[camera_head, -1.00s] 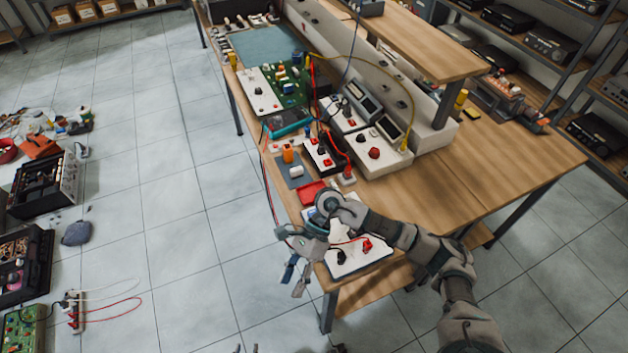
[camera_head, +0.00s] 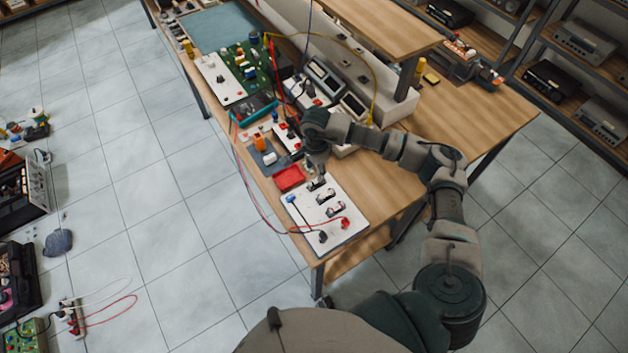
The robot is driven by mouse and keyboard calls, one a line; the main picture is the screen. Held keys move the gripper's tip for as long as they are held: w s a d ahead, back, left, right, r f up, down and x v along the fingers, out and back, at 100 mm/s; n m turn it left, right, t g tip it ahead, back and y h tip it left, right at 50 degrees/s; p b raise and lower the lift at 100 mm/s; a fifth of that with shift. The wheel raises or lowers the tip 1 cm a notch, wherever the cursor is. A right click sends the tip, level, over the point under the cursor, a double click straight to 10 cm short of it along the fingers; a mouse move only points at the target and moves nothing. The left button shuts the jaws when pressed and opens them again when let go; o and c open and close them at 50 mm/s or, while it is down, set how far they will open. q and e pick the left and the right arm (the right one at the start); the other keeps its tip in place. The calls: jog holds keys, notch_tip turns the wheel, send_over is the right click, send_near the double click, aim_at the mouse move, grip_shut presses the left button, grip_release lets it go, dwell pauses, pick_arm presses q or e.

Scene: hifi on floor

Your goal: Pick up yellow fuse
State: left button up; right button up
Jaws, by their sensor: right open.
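My right gripper (camera_head: 317,176) hangs over the back edge of the white board (camera_head: 343,236), near its row of small metal holders. It is open, and its fingers are small and hard to tell from the holders below. An orange-yellow cylinder (camera_head: 259,142), possibly the yellow fuse, stands on a grey mat (camera_head: 256,155) left of my gripper and apart from it. A white cylinder (camera_head: 270,158) lies beside it. My left gripper is out of view.
A red tray (camera_head: 290,178) sits between the mat and the white board. Meters (camera_head: 322,77) and a white raised ledge (camera_head: 290,30) stand behind. The wooden tabletop (camera_head: 405,180) is bare to the right.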

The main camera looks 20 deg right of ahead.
aim_at(315, 180)
jog(key=shift+d+f, duration=0.25)
jog(key=shift+f, duration=0.45)
notch_tip(315, 180, down, 5)
jog(key=shift+w+r+p, duration=0.15)
jog(key=shift+r+p, duration=0.05)
jog(key=shift+p, duration=0.2)
jog(key=shift+a+f, duration=0.15)
jog(key=c, duration=0.7)
grip_shut()
